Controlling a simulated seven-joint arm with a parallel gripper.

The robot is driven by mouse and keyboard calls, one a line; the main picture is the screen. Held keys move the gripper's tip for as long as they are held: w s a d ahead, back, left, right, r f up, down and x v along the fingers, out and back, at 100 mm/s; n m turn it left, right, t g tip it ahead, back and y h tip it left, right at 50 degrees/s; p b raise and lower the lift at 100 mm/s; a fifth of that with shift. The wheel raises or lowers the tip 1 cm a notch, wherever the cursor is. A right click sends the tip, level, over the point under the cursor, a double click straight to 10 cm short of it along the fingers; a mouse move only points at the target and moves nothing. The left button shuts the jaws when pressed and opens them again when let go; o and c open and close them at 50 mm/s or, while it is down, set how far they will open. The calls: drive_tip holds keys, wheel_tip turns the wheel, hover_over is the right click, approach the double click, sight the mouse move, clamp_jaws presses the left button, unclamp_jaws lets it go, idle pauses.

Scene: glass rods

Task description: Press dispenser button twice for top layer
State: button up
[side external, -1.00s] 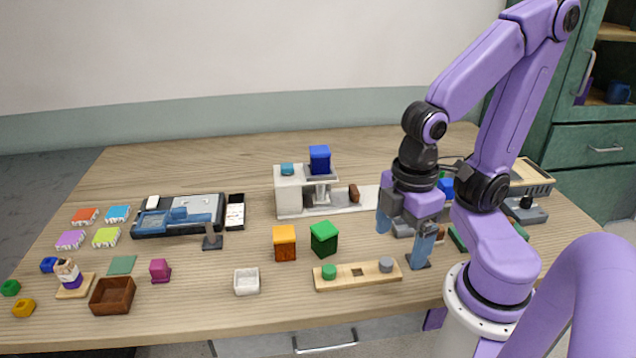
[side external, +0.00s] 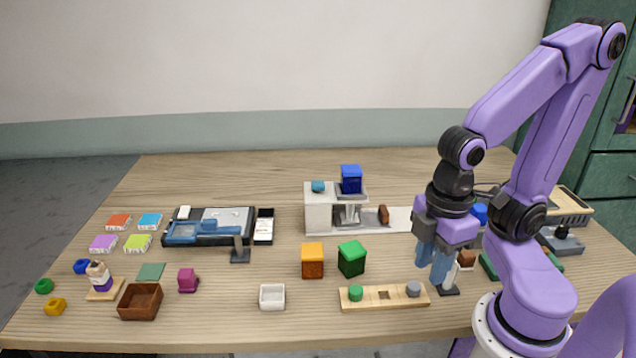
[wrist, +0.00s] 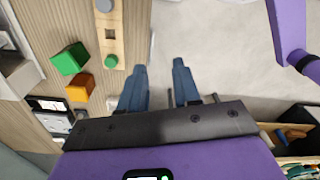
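A white dispenser-like station (side external: 318,213) stands at the back middle, with a teal knob (side external: 318,186) and a blue block (side external: 351,179) on top. A wooden strip (side external: 385,297) near the front edge carries a round green button (side external: 355,292) and a round grey button (side external: 413,289); it also shows in the wrist view (wrist: 110,32). I cannot tell which button belongs to the dispenser.
An orange cube (side external: 312,261) and a green cube (side external: 351,258) stand behind the strip. A white dish (side external: 272,296), brown box (side external: 140,302) and blue-grey device (side external: 210,227) lie to the left. Small trays and blocks crowd the right, partly behind my arm.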

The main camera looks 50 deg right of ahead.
clamp_jaws()
idle(1.4)
